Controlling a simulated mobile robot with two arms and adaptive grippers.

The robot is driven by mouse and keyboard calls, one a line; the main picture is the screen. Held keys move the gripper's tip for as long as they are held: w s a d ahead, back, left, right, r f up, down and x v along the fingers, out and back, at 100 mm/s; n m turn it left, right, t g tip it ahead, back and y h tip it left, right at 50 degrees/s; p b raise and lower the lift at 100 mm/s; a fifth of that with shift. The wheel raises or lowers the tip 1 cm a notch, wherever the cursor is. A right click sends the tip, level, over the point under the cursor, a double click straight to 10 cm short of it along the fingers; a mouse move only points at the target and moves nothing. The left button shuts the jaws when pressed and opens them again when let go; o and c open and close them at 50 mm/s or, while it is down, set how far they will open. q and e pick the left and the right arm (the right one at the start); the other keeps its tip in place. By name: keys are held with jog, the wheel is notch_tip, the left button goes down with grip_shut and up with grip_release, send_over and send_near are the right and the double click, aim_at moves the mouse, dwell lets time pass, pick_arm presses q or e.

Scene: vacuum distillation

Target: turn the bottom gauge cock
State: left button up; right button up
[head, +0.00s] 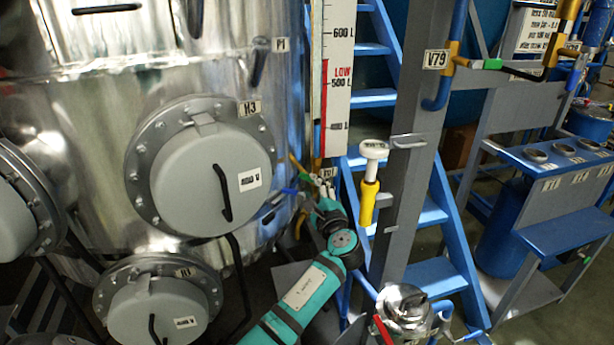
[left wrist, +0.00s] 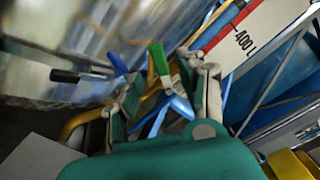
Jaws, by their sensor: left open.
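The level gauge (head: 338,80), a white board with a red lower band, stands right of the steel vessel. At its lower end are small valve handles: a green-and-yellow one (head: 297,163) and a blue one (head: 290,191). I cannot tell for certain which is the bottom gauge cock. My left gripper (head: 322,192) is close beside them, just below the gauge. In the left wrist view the open fingers (left wrist: 165,98) spread on both sides of the green handle (left wrist: 158,62), whose tip points up between them. The blue handle (left wrist: 118,63) is left of it. Contact cannot be told.
The steel vessel with a large round grey hatch (head: 212,182) fills the left. A shiny metal pot (head: 404,305) is at the lower right.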

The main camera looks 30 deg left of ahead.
aim_at(308, 179)
pick_arm(q)
jog(key=x, duration=0.5)
jog(key=shift+w+a, duration=0.25)
jog(key=shift+a, duration=0.05)
jog(key=shift+w+a, duration=0.25)
jog(key=shift+a, duration=0.05)
grip_shut()
pick_arm(e)
jog(key=shift+w+r, duration=0.15)
jog(key=shift+w, duration=0.25)
pick_arm(q)
jog(key=shift+w+f, duration=0.1)
jog(key=shift+f, duration=0.25)
pick_arm(e)
jog(key=shift+w+a, duration=0.1)
jog(key=shift+w, duration=0.1)
